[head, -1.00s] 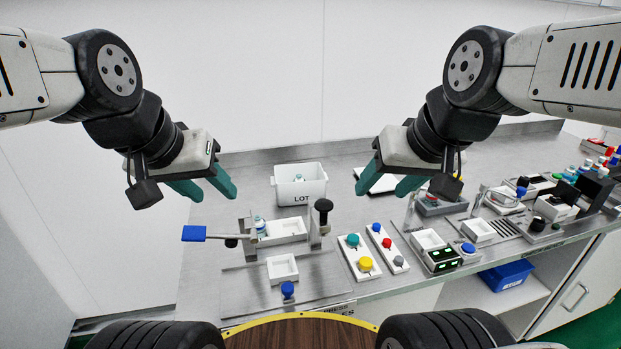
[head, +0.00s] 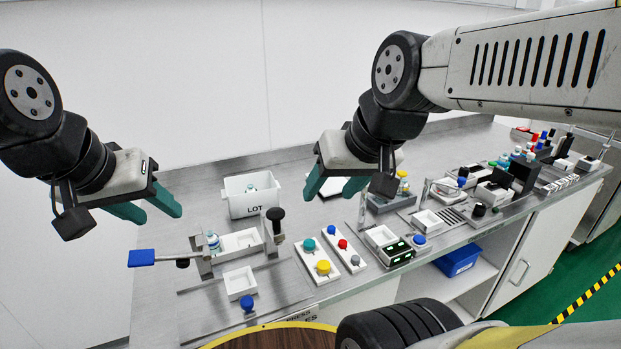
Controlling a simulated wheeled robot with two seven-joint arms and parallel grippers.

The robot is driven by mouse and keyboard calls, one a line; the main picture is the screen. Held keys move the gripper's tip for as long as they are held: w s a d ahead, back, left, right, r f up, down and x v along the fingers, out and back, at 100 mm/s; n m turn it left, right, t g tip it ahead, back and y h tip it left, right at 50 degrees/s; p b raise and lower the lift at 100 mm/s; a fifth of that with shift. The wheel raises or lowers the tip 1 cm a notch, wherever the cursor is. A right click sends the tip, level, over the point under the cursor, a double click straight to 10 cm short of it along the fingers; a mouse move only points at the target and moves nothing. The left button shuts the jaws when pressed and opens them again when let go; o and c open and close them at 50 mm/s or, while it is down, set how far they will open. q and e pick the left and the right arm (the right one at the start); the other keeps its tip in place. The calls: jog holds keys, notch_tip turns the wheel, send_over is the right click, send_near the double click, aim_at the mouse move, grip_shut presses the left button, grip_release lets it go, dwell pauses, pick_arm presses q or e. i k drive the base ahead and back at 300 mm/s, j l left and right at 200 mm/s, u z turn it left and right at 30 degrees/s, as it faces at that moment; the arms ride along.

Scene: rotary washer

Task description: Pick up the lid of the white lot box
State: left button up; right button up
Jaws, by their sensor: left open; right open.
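The white box marked LOT (head: 251,199) stands open at the back left of the bench, with a small bottle (head: 251,188) showing inside. A flat white piece with a dark edge (head: 328,187) lies to the right of the box, mostly hidden behind my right gripper; I cannot tell if it is the lid. My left gripper (head: 155,211) is open and empty, in the air to the left of the box. My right gripper (head: 332,192) is open and empty, in the air to the right of the box.
In front of the box are a fixture with a blue lever (head: 141,258) and a black knob, a small white tray (head: 240,283) and button panels (head: 323,266). Racks and devices (head: 493,191) fill the right side. A blue bin (head: 458,261) sits on the shelf below.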

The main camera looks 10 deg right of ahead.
aim_at(332, 185)
jog(key=l+u, duration=0.45)
jog(key=l, duration=0.25)
jog(key=l+u, duration=0.45)
jog(key=l, duration=0.2)
jog(key=k, duration=0.05)
